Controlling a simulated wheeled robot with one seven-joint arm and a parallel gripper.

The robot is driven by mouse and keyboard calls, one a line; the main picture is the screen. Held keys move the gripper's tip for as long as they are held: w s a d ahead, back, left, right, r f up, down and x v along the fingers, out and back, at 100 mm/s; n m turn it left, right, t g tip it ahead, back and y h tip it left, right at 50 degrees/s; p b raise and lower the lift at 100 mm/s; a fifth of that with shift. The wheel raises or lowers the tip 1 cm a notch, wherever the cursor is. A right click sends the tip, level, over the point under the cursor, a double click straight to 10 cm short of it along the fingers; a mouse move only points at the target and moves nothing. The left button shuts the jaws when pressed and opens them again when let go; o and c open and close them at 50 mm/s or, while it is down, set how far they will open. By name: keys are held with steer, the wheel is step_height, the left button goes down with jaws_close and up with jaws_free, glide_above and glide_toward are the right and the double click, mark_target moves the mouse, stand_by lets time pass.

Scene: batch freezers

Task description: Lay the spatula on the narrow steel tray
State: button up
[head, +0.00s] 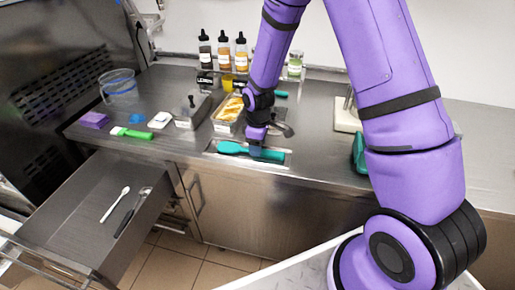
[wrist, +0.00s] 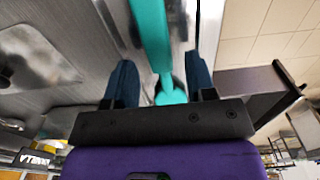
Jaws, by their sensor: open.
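The teal spatula (head: 235,148) lies lengthwise over the narrow steel tray (head: 275,163), near the front edge of the counter. It looks flat, with its wider end to the left. My gripper (head: 256,153) points down at the spatula's right part, very close to it. In the wrist view my gripper (wrist: 160,78) has its two dark blue fingers apart, with the teal spatula (wrist: 151,38) running between them. Gaps show on both sides, so it is not clamped. The arm hides part of the tray.
A green-handled tool (head: 132,133), a purple block (head: 93,120) and a clear tub (head: 119,86) stand at left. A food pan (head: 228,110) and several bottles (head: 241,52) are behind. An open drawer (head: 85,215) holding utensils juts out at front left.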

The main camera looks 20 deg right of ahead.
steer(key=s+d+r+m+t, duration=0.1)
steer(key=s+r, duration=0.1)
steer(key=r, duration=0.9)
steer(key=s+d+r+m, duration=0.1)
steer(key=s+r+m, duration=0.15)
steer(key=r, duration=0.75)
steer(key=s+d+r+m+t, duration=0.2)
steer(key=s+r, duration=0.6)
steer(key=s, duration=0.4)
steer(key=s+d+r+m+t, duration=0.1)
steer(key=s+r+m, duration=0.4)
steer(key=s, duration=0.7)
steer(key=shift+d+r+t, duration=0.35)
steer(key=shift+r+t, duration=0.15)
steer(key=shift+r, duration=0.85)
